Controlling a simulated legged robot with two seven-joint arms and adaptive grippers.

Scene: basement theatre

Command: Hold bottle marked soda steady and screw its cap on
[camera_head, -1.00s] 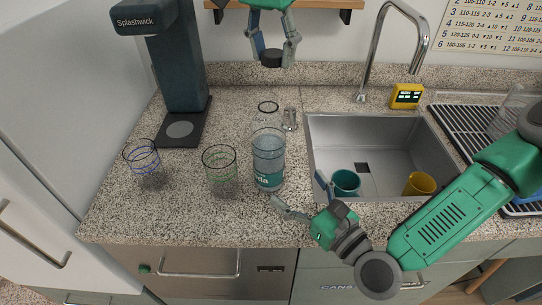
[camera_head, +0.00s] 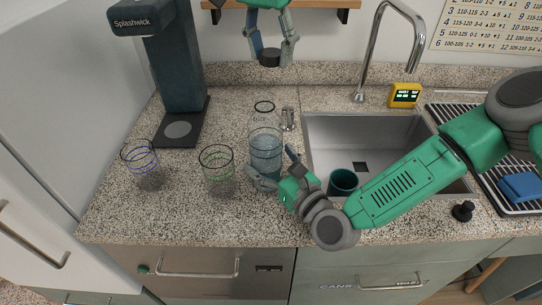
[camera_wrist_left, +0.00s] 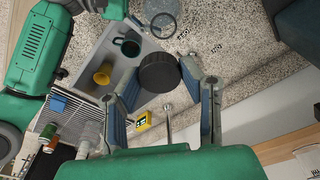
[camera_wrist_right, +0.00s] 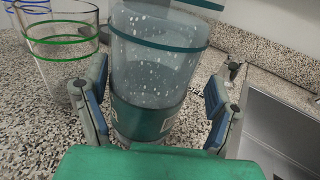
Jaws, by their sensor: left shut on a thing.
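The soda bottle (camera_head: 266,150) is clear with a teal label and stands upright on the counter left of the sink. It also shows in the right wrist view (camera_wrist_right: 150,75), between the fingers of my right gripper (camera_wrist_right: 160,105), which are apart on both sides of the label with visible gaps. In the head view my right gripper (camera_head: 267,176) is at the bottle's lower part. My left gripper (camera_head: 270,55) is shut on the black cap (camera_head: 269,60), high above and behind the bottle. The left wrist view shows the cap (camera_wrist_left: 159,73) between the fingertips.
Glasses with blue (camera_head: 143,165) and green (camera_head: 217,170) rings stand left of the bottle. The sink (camera_head: 390,135) holds a teal mug (camera_head: 343,182).

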